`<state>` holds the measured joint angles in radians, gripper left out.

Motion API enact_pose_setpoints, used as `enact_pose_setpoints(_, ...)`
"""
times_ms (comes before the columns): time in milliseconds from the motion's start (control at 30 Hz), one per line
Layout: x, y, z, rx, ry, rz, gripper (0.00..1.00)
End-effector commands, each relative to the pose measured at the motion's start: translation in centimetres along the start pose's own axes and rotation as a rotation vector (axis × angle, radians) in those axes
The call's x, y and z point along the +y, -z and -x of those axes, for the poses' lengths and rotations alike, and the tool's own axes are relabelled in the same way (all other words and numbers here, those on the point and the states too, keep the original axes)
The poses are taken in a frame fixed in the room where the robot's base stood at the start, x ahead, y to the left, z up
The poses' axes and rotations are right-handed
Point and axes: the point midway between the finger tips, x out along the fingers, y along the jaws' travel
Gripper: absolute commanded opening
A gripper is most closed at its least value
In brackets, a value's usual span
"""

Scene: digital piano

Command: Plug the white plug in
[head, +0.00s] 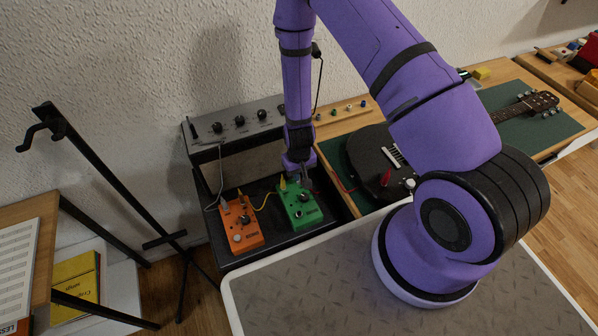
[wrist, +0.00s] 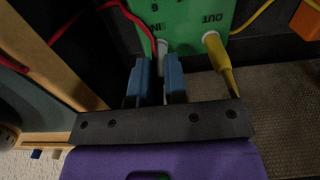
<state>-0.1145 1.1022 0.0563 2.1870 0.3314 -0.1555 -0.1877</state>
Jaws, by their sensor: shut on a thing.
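My gripper (wrist: 158,82) is shut on the white plug (wrist: 162,46), which shows between the blue fingers in the wrist view. The plug is at the edge of the green pedal (wrist: 180,15), by the label IN. The fingers hide part of it, and I cannot tell how far it sits in the jack. A red cable (wrist: 133,17) runs to the plug. A yellow plug (wrist: 216,50) is at the OUT side of the same pedal. In the head view my gripper (head: 298,168) is just behind the green pedal (head: 300,207).
An orange pedal (head: 241,224) stands left of the green one, joined by a yellow cable (head: 262,204). A grey amplifier (head: 235,122) is behind. A black guitar (head: 368,155) lies on the wooden bench at right. A black stand (head: 120,180) is at left.

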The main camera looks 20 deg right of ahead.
Motion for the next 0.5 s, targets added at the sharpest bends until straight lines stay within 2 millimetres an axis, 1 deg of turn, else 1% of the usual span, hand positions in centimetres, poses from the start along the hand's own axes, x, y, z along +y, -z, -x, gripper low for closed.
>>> enact_pose_setpoints(167,0.00,0.02,-0.16,0.001,0.000,0.000,0.00)
enact_pose_setpoints(200,0.00,0.02,-0.16,0.000,0.000,0.000,0.16)
enact_pose_setpoints(267,0.00,0.02,-0.16,0.000,0.000,0.000,0.29)
enact_pose_setpoints(300,0.00,0.02,-0.15,0.000,0.000,0.000,0.39)
enact_pose_setpoints(333,0.00,0.02,-0.15,0.000,0.000,0.000,0.43)
enact_pose_setpoints(500,0.00,0.01,-0.15,0.000,0.000,0.000,0.43)
